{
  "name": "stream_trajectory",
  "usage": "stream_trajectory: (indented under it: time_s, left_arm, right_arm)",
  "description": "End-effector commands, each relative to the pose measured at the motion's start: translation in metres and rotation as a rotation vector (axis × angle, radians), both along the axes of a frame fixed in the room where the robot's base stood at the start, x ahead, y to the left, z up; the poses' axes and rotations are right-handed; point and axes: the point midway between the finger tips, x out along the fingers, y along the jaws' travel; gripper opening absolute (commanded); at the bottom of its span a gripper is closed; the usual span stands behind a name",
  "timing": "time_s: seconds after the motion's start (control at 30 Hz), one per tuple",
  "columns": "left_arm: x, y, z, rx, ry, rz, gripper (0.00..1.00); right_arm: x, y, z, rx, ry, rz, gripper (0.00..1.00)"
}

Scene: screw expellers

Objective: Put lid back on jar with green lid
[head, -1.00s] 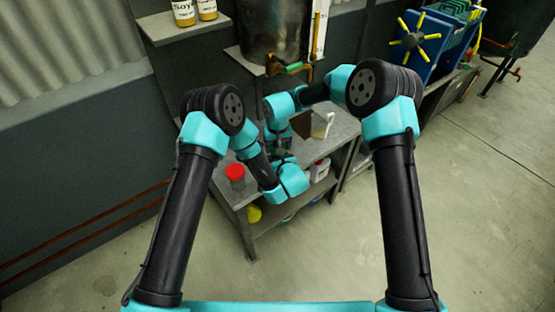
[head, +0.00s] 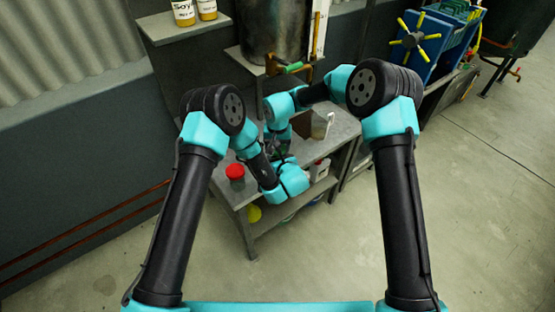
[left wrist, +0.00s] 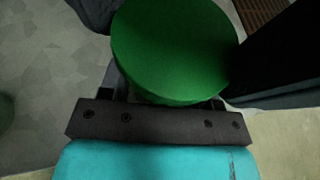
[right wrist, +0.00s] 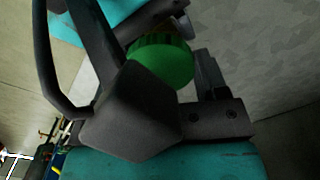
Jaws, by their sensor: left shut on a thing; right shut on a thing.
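The green lid (left wrist: 175,45) fills the upper middle of the left wrist view, its smooth top facing the camera. In the right wrist view, the green lid (right wrist: 165,62) shows its ridged edge and sits between the fingers of my right gripper (right wrist: 190,75). My left gripper (left wrist: 160,100) is shut on the jar, which is mostly hidden under the lid. My right gripper is shut on the lid, its dark body close beside it in the left wrist view. Whether the lid is seated cannot be told. In the head view the grippers meet above the table, mostly hidden by my arms.
A red-lidded jar (head: 235,172) stands on the grey table (head: 240,195) at its left. A metal tank (head: 275,35) with a tap stands behind. Yellow-labelled jars (head: 184,12) sit on a shelf. Containers lie on the lower shelf.

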Motion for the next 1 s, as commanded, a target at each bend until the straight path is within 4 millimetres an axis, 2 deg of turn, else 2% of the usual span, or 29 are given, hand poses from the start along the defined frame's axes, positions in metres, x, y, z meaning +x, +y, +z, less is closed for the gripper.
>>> stream_trajectory:
  time_s: [0.07,0.1,0.37,0.67,1.0]
  left_arm:
    - [0.000,0.000,0.000,0.000,0.000,0.000,0.00]
    - [0.000,0.000,0.000,0.000,0.000,0.000,0.00]
    - [0.000,0.000,0.000,0.000,0.000,0.000,0.00]
    - [0.000,0.000,0.000,0.000,0.000,0.000,0.00]
    - [0.000,0.000,0.000,0.000,-0.001,0.000,0.00]
  right_arm:
    - [0.000,0.000,0.000,0.000,0.000,0.001,0.38]
    - [0.000,0.000,0.000,0.000,0.000,0.001,0.68]
    - [0.000,0.000,0.000,0.000,0.000,0.002,0.92]
    - [0.000,0.000,0.003,0.000,-0.001,0.002,0.92]
    - [0.000,0.000,0.039,0.000,-0.002,0.001,0.92]
